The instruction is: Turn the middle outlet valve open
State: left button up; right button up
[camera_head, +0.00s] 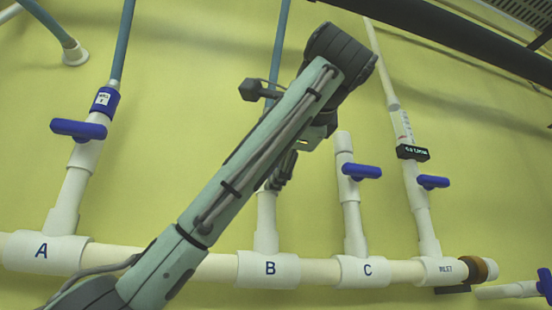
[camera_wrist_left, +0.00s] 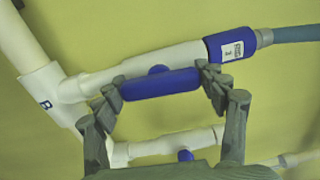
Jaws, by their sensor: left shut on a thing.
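The middle outlet is pipe B (camera_head: 266,225), a white upright branch marked B in the head view. Its blue valve handle (camera_wrist_left: 160,84) shows in the left wrist view and lies nearly along the pipe. My left gripper (camera_wrist_left: 160,89) is shut on this handle, with a finger at each end of it. In the head view my left gripper (camera_head: 283,171) is at the upper part of pipe B, and my arm and wrist hide the handle there. My right gripper is in neither view.
Outlet A's blue handle (camera_head: 78,129) is at the left, crosswise to its pipe. Outlet C's blue handle (camera_head: 361,171) and the inlet's blue handle (camera_head: 433,182) stand close on the right. A white horizontal pipe (camera_head: 318,271) runs below, before a yellow-green wall.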

pick_arm(q)
jog(key=o, duration=1.2)
jog(key=shift+c, duration=0.2)
